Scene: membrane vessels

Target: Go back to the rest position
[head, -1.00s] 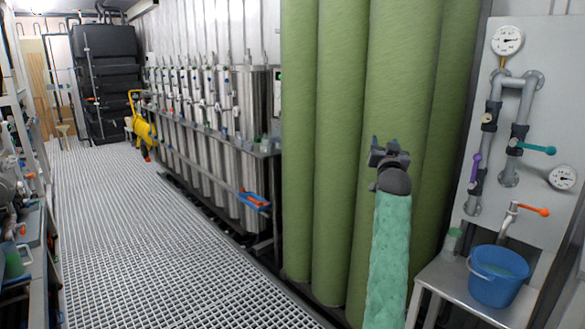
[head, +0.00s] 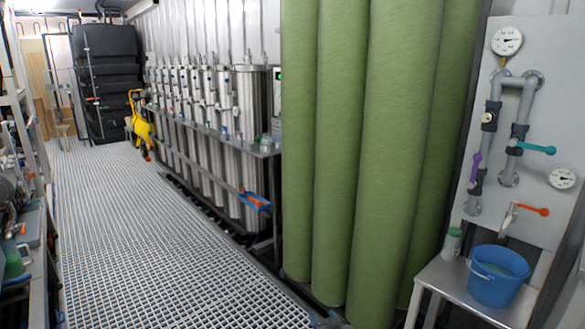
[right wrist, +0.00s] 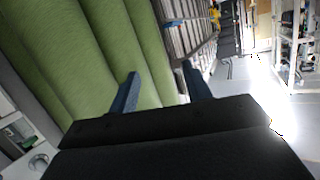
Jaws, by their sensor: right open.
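My right gripper (right wrist: 163,84) is open and empty in the right wrist view, its two dark blue fingers apart with nothing between them. The tall green columns (right wrist: 95,50) lie beyond the fingers in that view. In the head view only a small dark part of my right gripper (head: 332,319) shows at the bottom edge, low in front of the green columns (head: 345,150). My left gripper is in neither view.
A metal side table (head: 440,279) at the right holds a blue bucket (head: 495,285) and a small lidded jar (head: 453,243). Behind it is a panel with gauges, pipes and valves. Steel vessels (head: 250,110) line the aisle. The grated floor (head: 150,220) is clear.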

